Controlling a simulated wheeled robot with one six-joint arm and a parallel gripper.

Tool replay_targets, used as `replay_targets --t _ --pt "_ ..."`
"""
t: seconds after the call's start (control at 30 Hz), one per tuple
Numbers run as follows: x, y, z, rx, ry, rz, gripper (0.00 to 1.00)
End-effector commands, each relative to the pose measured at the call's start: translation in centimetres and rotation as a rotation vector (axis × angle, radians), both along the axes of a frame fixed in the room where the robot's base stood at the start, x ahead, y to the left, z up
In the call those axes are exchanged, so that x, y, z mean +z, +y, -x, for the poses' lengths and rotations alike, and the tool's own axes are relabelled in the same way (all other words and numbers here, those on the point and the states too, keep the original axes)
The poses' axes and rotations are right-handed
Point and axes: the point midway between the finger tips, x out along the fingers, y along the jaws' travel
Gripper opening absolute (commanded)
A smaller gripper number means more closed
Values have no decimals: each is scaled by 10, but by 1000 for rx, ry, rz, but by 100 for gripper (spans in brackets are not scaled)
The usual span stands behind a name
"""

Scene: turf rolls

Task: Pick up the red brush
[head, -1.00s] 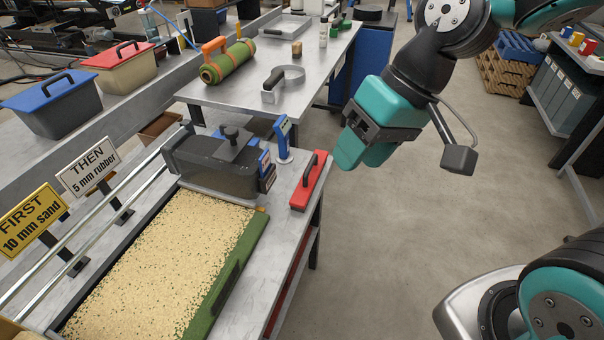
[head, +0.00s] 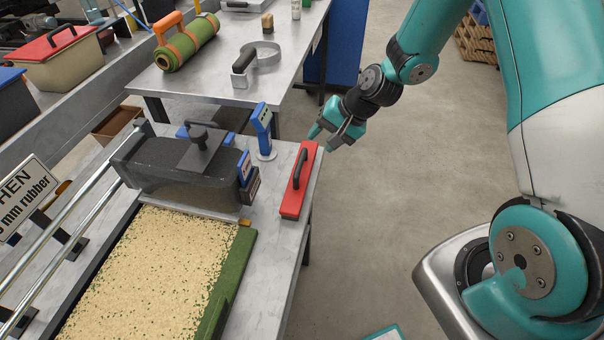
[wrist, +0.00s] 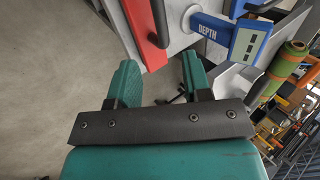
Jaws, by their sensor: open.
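The red brush (head: 298,190) is a long flat red block with a black bar handle on top. It lies at the right edge of the metal table, beside the blue depth gauge. In the wrist view the red brush (wrist: 145,32) shows at the top, partly cut off by the frame. My gripper (head: 334,134) is open and empty, just right of the brush's far end and apart from it, over the floor side of the table edge. Its two teal fingers (wrist: 160,82) show in the wrist view with nothing between them.
The blue depth gauge (head: 263,130) stands upright just left of the brush. A dark hopper (head: 180,165) sits over the sand-filled turf bed (head: 150,265). A second table (head: 215,85) behind holds a green roll (head: 190,45).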

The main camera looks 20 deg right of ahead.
Motion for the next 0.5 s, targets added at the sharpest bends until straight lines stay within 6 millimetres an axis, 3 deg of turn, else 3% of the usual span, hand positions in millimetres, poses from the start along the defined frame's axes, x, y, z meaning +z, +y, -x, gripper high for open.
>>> replay_targets --t 0.1,0.5 --pt "-17 11 -6 4 2 0 45" --pt "-47 26 -22 0 2 1 45"
